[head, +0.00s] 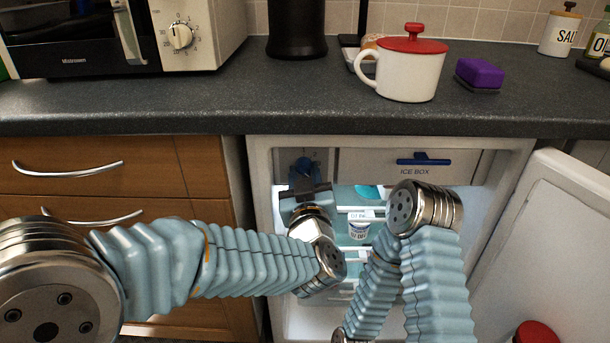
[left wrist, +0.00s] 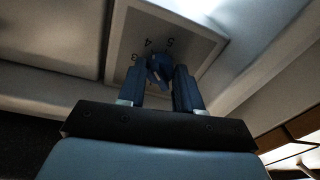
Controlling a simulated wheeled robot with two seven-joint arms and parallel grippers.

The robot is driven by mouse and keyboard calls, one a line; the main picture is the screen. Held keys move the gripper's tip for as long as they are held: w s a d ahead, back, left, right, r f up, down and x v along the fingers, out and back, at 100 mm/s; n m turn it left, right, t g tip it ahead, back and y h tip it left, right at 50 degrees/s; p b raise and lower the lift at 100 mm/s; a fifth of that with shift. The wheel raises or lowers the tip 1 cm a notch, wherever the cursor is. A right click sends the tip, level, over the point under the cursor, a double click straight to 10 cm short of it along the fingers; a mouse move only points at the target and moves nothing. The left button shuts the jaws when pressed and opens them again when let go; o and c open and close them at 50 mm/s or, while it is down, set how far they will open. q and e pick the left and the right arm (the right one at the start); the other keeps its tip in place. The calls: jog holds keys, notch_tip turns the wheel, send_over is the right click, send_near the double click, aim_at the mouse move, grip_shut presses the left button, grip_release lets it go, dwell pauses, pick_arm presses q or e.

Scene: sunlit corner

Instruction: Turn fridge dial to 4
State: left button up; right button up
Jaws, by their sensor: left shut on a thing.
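The fridge dial (left wrist: 158,66) is a dark blue knob on a pale panel, at the upper left inside the open fridge (head: 259,165). In the left wrist view the numbers 3, 4 and 5 show around the dial, but I cannot tell which one it points to. My left gripper (left wrist: 158,80) is shut on the dial, with one dark blue finger on each side. In the head view my left gripper (head: 304,174) reaches into the fridge and partly covers the dial. My right gripper is not in view; only my right arm shows in front of the fridge.
The fridge door (head: 560,235) stands open at the right. A blue-handled ice box (head: 415,170) is beside the dial panel, with a small tub (head: 359,230) on a shelf below. The worktop (head: 200,107) overhangs above, holding a red-lidded mug (head: 408,77) and a microwave (head: 85,35).

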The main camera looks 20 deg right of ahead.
pick_arm(q)
jog(key=o, duration=1)
jog(key=shift+o, duration=0.2)
jog(key=b+v, duration=0.1)
jog(key=v, duration=1.2)
jog(key=shift+s, duration=0.4)
jog(key=shift+f, duration=0.15)
